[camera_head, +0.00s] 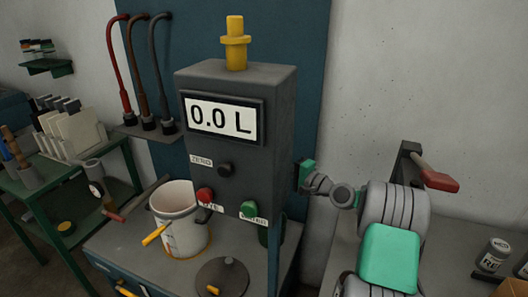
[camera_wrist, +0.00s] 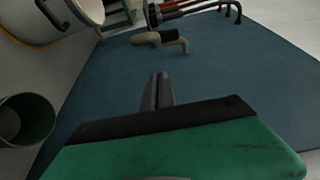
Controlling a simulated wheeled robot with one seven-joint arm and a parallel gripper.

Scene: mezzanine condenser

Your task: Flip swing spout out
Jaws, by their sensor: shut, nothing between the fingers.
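A short beige elbowed piece (camera_wrist: 165,39), which looks like the swing spout, shows in the wrist view against the blue panel, beyond my fingertips and apart from them. I cannot tell how far it is swung. It is hidden in the head view, where the grey dispenser (camera_head: 272,130) with a 0.0 L display stands in front. My gripper (camera_wrist: 160,88) is shut and empty, its dark fingers together and pointing towards the beige piece. In the head view its green body (camera_head: 305,174) shows at the dispenser's right edge; the fingers are hidden behind the dispenser.
A white bucket (camera_head: 178,225) with a yellow handle stands below the dispenser. A green cup (camera_wrist: 28,118) is at the left of the wrist view. The blue panel (camera_wrist: 220,80) is close behind. A grey disc (camera_head: 221,278) lies on the bench.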

